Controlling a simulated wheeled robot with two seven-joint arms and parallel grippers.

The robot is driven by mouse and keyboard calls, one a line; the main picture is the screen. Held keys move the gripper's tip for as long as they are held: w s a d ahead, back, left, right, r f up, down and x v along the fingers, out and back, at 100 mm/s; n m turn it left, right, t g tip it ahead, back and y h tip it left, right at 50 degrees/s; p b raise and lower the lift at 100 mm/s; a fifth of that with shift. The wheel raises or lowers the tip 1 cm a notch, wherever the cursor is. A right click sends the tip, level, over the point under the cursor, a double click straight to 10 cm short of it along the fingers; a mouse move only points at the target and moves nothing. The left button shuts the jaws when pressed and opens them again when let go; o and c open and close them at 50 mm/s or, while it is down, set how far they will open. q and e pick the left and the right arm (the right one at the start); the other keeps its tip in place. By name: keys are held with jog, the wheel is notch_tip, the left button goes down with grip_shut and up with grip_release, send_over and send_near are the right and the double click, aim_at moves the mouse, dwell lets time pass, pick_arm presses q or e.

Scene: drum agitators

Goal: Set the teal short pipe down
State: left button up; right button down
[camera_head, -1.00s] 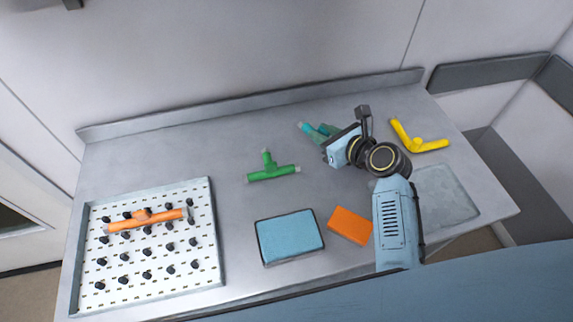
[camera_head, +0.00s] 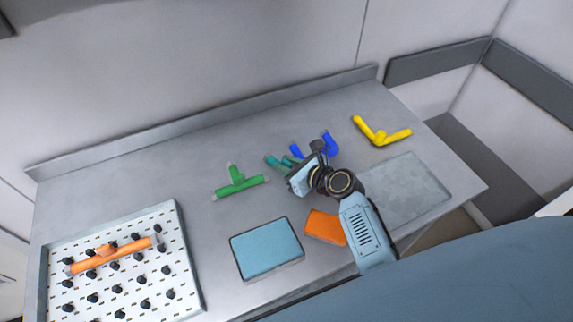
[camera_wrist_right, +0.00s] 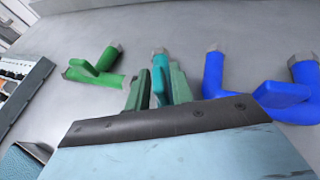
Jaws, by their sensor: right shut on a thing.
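The teal short pipe (camera_head: 274,161) is at the middle of the table, between the green tee pipe and the blue pipe. My right gripper (camera_head: 288,164) is shut on it. In the right wrist view the teal pipe (camera_wrist_right: 160,60) stands out between two green fingers (camera_wrist_right: 159,88), its grey end pointing away. Its near part is hidden by the gripper. I cannot tell whether it touches the table. My left gripper is not in view.
A green tee pipe (camera_head: 238,184) lies left; a blue pipe (camera_head: 329,143) lies close on the right, partly hidden. A yellow pipe (camera_head: 380,134) is farther right. A blue block (camera_head: 266,248), an orange block (camera_head: 325,227) and a pegboard tray (camera_head: 190,270) with an orange pipe (camera_head: 118,254) are nearer.

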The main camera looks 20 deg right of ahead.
jog(key=shift+f, duration=0.15)
jog(key=c, duration=1.2)
grip_release()
